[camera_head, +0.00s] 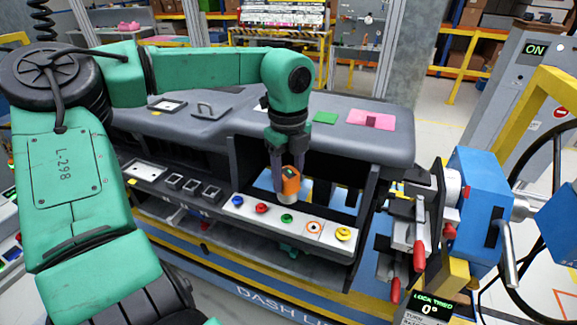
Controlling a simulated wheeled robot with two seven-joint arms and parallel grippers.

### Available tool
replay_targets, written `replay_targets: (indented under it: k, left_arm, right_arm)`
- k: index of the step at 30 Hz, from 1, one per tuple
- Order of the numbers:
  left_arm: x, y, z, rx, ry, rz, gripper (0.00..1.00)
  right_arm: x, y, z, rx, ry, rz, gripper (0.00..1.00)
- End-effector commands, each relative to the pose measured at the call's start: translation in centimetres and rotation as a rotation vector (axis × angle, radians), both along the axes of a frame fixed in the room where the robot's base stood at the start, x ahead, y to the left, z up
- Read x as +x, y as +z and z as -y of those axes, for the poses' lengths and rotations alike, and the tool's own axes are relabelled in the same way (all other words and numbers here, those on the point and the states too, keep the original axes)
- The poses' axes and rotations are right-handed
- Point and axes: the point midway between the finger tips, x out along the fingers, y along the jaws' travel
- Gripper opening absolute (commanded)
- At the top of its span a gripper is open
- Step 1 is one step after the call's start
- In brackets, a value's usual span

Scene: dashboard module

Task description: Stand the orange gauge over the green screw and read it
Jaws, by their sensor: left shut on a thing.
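The orange gauge (290,182) is upright between the fingers of my left gripper (284,188), which is shut on it. A small dark display shows on its top, too small to read. The green screw (287,218) sits in the white strip (265,220) on the dashboard, just below the gauge in the picture. A strip of white shows between the gauge's lower end and the screw, so they look apart; the exact height is unclear. My right gripper is not in view.
The strip also carries a blue screw (238,200), a red screw (261,208), an orange-ringed spot (313,228) and a yellow knob (343,234). A blue clamp machine (478,205) with red-handled levers stands at the right. A pink pad (370,120) lies on the dashboard top.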

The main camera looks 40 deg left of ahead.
Motion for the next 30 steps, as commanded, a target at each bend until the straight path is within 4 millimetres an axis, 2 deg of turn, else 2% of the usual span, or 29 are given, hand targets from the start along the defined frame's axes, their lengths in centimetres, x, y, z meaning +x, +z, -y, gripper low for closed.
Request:
replay_targets:
  k: [4, 12, 16, 30]
  left_arm:
    - [-0.1, 0.0, 0.1, -0.001, 0.020, 0.001, 0.00]
    - [0.0, -0.1, 0.1, 0.000, 0.019, 0.001, 0.00]
    - [-0.1, -0.3, 0.1, 0.001, 0.019, 0.002, 0.00]
    - [-0.1, -4.4, 0.1, 0.001, 0.017, 0.002, 0.00]
  right_arm:
    - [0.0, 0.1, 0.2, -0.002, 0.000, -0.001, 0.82]
    - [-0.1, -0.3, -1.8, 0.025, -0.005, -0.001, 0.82]
    - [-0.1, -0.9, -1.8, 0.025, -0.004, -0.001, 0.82]
    - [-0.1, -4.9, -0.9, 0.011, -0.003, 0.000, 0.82]
